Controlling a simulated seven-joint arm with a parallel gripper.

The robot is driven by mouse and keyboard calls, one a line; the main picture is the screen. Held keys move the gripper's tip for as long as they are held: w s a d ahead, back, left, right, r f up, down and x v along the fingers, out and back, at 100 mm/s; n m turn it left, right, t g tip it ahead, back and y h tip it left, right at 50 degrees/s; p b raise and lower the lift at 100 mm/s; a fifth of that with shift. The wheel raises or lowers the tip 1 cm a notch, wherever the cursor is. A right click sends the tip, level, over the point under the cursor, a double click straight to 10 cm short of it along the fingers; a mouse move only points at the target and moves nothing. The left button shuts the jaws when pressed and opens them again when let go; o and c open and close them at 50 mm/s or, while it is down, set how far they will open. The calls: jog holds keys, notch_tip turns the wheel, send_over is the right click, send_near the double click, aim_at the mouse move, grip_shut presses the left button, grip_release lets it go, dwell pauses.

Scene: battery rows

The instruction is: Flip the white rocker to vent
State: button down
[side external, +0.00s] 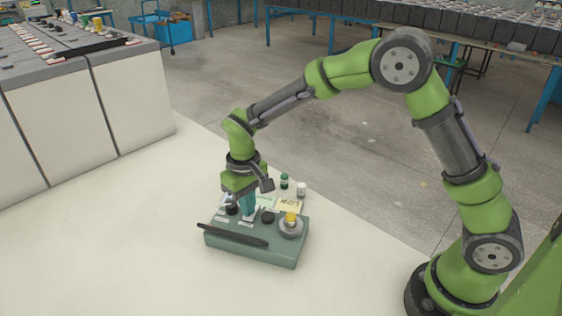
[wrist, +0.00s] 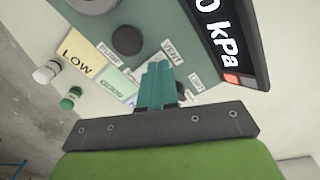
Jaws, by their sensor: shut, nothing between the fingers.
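A grey-green control box (side external: 252,251) stands on the white table. My gripper (side external: 248,213) points down at the middle of its top, with its teal fingers shut and empty. In the wrist view the shut fingertips (wrist: 158,66) are at the panel beside the VENT label (wrist: 172,51). The white rocker is not clearly visible; the fingers seem to cover it. I cannot tell its position or whether the fingertips touch it. A dark display reading "0 kPa" (wrist: 217,38) lies beyond the fingers.
A yellow LOW note (wrist: 85,52), a green note (wrist: 116,82), a white bottle (wrist: 46,72) and a green bottle (wrist: 70,98) are close by. The table left is clear.

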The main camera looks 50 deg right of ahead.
aim_at(252, 219)
notch_tip(252, 219, up, 6)
dwell(0.6)
jog(key=shift+s+f, duration=0.4)
jog(key=shift+s, duration=0.1)
jog(key=s+d+r+m+t+y, duration=0.1)
jog(key=s+d+r+m+t, duration=0.1)
jog(key=s+r, duration=0.4)
jog(key=s+d+r+m+t+y, duration=0.1)
jog(key=s+d+r+t, duration=0.4)
jog(key=s, duration=0.8)
notch_tip(252, 219, up, 2)
jog(key=shift+s+d+m, duration=0.2)
jog(key=shift+d+m, duration=0.3)
jog(key=shift+d, duration=0.75)
